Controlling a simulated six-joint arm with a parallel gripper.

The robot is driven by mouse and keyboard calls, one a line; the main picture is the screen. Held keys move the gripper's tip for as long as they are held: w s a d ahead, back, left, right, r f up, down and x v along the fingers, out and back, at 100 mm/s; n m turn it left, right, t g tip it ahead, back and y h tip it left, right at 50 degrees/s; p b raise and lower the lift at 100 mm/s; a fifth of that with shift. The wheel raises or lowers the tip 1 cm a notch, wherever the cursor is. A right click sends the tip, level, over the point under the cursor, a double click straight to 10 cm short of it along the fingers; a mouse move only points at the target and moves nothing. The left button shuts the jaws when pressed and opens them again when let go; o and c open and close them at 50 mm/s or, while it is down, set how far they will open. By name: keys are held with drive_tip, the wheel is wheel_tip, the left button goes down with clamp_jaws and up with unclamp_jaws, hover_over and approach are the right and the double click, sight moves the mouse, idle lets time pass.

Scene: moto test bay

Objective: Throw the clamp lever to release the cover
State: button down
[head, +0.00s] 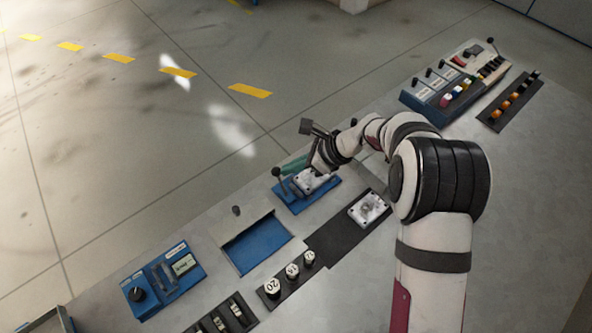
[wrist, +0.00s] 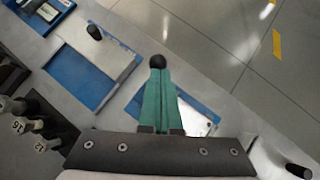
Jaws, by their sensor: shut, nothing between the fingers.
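The clamp lever (head: 277,173) has a black ball knob on a thin stem and stands at the left end of a blue base (head: 322,201). A pale metal block, perhaps the cover (head: 313,181), sits on that base, partly under my gripper. My gripper (head: 284,168) has teal fingers, shut and empty, right beside the lever knob. In the wrist view the knob (wrist: 157,61) shows just past the tips of the closed fingers (wrist: 158,80). The fingers hide the lever stem there, and I cannot tell whether they touch the knob.
A blue recessed tray (head: 257,243) and a small black knob (head: 236,210) lie left of the base. A metal plate (head: 369,209) rests on a dark mat. Numbered weights (head: 272,287) stand nearer. A switch panel (head: 455,80) is at the far right.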

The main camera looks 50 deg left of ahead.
drive_tip(key=shift+d, duration=0.1)
drive_tip(key=w+d+r+n+t, duration=0.1)
drive_tip(key=w+d+r, duration=0.2)
drive_tip(key=d+r, duration=0.5)
drive_tip(key=w+d+r+t, duration=0.1)
drive_tip(key=w+d+r, duration=0.1)
drive_tip(key=d+r, duration=0.6)
drive_tip(key=s+d+n+t+h, duration=0.1)
drive_tip(key=s+d, duration=0.4)
drive_tip(key=d, duration=0.3)
drive_tip(key=s+d+f+n+t+h, duration=0.1)
drive_tip(key=s+d+n+h, duration=0.1)
drive_tip(key=s+d, duration=0.3)
drive_tip(key=s+d+f+n+h, duration=0.1)
drive_tip(key=s+d, duration=0.5)
drive_tip(key=d, duration=0.7)
drive_tip(key=shift+f+n+t+h, duration=0.15)
drive_tip(key=shift+n+t+h, duration=0.25)
drive_tip(key=shift+n+h, duration=0.15)
